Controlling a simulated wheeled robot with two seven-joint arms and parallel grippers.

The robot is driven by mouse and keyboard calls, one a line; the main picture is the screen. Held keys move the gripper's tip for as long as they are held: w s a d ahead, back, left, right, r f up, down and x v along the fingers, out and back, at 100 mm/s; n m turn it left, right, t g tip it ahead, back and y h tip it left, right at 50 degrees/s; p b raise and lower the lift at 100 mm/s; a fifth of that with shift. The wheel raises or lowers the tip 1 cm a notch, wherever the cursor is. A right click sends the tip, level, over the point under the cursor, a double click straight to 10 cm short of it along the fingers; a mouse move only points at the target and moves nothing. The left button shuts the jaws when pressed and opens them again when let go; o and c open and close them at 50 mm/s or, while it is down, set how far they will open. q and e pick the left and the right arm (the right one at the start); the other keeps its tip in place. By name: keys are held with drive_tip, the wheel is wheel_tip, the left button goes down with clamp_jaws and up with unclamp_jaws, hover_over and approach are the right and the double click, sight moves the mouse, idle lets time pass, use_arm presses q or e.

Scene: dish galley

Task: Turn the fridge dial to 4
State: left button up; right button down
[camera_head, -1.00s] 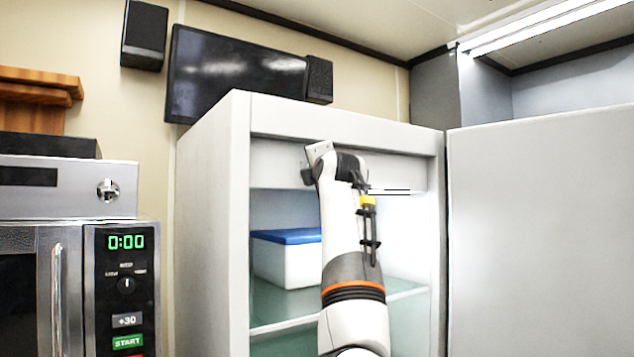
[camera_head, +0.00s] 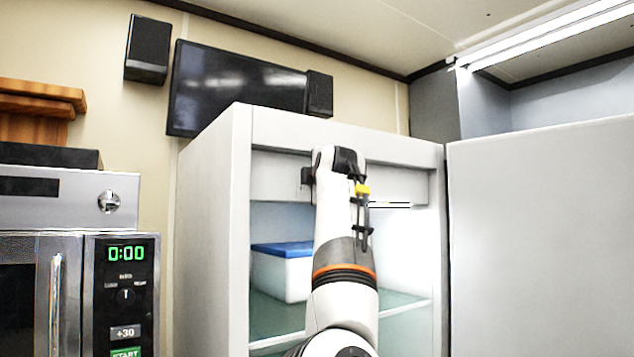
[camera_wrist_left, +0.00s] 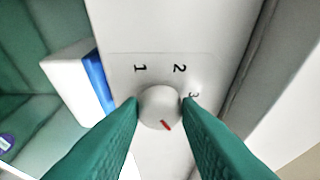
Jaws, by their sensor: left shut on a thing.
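The fridge dial (camera_wrist_left: 152,96) is a round white knob on a pale panel in the left wrist view. Its red mark points to the lower right of the picture, away from the printed 1 and 2. The numbers 1, 2 and 3 show around it, the 3 partly beside the right finger; a 4 is not visible. My left gripper (camera_wrist_left: 160,103) has its teal fingers on both sides of the dial, shut on it. In the head view my left arm reaches the panel inside the open fridge (camera_head: 213,230) and hides the dial. My right gripper is not in view.
The fridge door (camera_head: 540,230) stands open to the right. A white box with a blue lid (camera_head: 283,270) sits on the glass shelf (camera_head: 275,318) below the panel. A microwave (camera_head: 125,290) stands at the left. A screen (camera_head: 235,85) hangs on the wall behind.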

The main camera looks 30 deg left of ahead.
use_arm(q)
drive_tip(key=o, duration=1)
drive_tip(key=shift+c, duration=0.2)
drive_tip(key=b+v, duration=0.6)
drive_tip(key=v, duration=0.6)
drive_tip(key=shift+b, duration=0.35)
